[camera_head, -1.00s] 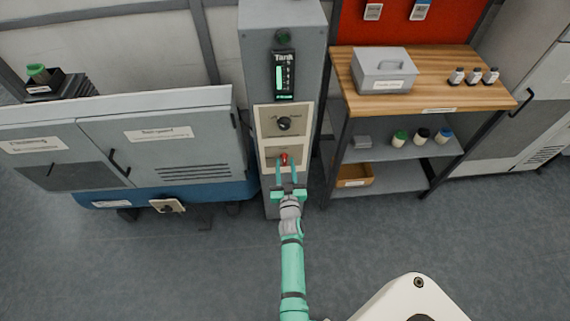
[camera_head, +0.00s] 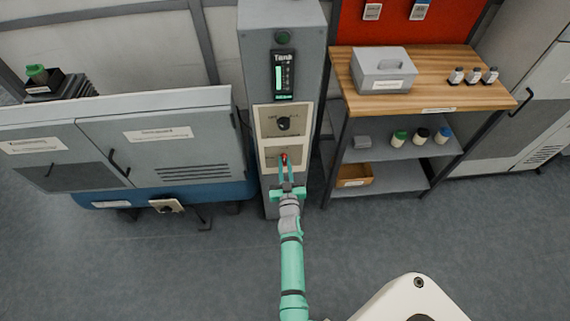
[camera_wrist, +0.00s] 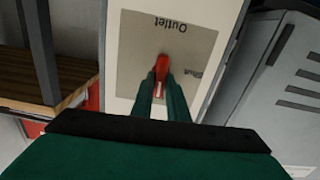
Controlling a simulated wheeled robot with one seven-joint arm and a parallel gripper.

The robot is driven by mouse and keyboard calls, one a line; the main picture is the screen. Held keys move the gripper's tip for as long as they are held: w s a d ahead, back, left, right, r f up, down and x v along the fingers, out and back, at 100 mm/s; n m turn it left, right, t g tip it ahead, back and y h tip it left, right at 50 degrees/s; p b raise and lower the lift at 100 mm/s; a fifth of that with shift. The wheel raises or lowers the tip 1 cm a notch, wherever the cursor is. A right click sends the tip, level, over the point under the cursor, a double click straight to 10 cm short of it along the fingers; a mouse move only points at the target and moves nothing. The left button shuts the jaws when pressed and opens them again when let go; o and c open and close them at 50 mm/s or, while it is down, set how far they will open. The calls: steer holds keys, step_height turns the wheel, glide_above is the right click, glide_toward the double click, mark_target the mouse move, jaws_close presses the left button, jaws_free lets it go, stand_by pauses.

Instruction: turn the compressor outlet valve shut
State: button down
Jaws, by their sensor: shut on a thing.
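The outlet valve has a red handle (camera_head: 284,157) on a beige plate (camera_head: 271,155) low on the front of a grey column. In the wrist view the red handle (camera_wrist: 160,66) points away from the gripper base, toward the word "Outlet". The word "Shut" stands to its right on the plate (camera_wrist: 190,60). My gripper (camera_head: 285,164) reaches the handle from the front. Its two green fingers (camera_wrist: 160,88) are close together and shut on the handle. The fingertips hide the handle's lower part.
Above the valve are a black knob (camera_head: 283,123) and a lit tank gauge (camera_head: 283,75). A wooden-topped shelf (camera_head: 440,85) with a grey box (camera_head: 383,70) stands close on the right. Grey cabinets (camera_head: 150,150) stand on the left. The floor in front is clear.

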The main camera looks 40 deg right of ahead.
steer(key=n, duration=0.3)
steer(key=shift+w+a+n, duration=0.1)
steer(key=shift+a+n, duration=0.05)
steer(key=shift+n, duration=0.25)
steer(key=shift+a+f+n, duration=0.1)
steer(key=shift+f+n, duration=0.1)
steer(key=shift+n, duration=3.15)
steer(key=shift+a+f+n, duration=0.1)
steer(key=shift+f+n, duration=0.05)
steer(key=shift+n, duration=3.2)
steer(key=shift+w, duration=0.1)
steer(key=shift+d, duration=0.1)
steer(key=c, duration=1.7)
jaws_free()
